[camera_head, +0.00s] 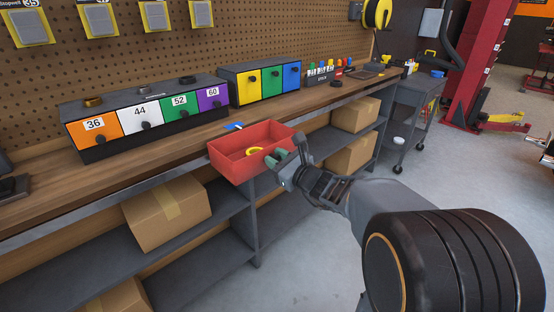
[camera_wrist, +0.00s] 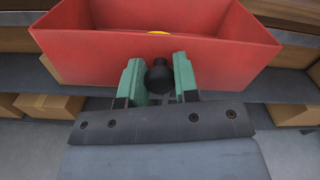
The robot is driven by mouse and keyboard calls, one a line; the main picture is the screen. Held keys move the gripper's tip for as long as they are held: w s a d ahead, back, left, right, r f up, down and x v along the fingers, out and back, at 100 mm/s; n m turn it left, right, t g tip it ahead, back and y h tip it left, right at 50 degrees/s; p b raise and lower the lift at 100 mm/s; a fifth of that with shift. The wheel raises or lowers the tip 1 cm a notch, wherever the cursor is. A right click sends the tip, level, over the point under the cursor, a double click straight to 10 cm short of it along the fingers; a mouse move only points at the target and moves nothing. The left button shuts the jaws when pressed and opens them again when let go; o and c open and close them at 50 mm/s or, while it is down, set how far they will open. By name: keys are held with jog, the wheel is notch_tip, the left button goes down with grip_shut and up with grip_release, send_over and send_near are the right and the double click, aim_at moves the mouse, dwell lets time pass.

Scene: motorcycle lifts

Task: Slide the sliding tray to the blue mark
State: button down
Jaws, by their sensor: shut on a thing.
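The red open tray (camera_head: 232,168) sits at the front edge of the wooden bench, its near part jutting out past the edge. A yellow ring (camera_head: 254,151) lies inside it. The blue mark (camera_head: 234,126) shows on the bench top just behind the tray's back rim; part of it may be hidden. My gripper (camera_head: 279,160) is at the tray's front wall. In the wrist view its green fingers (camera_wrist: 159,80) are shut on the tray's black knob (camera_wrist: 159,76), one on each side. The red front wall (camera_wrist: 215,62) is right behind the knob.
Numbered drawers (camera_head: 143,118) stand at the back left of the bench, and a box of yellow, green and blue drawers (camera_head: 262,84) stands behind the tray. Cardboard boxes (camera_head: 168,214) fill shelves below. Open floor (camera_head: 310,250) lies in front.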

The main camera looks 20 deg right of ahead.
jog(key=c, duration=0.9)
grip_release()
jog(key=shift+o, duration=0.2)
jog(key=v, duration=1.3)
jog(key=shift+s+d+p, duration=0.25)
jog(key=shift+s+p, duration=0.1)
jog(key=shift+p, duration=0.05)
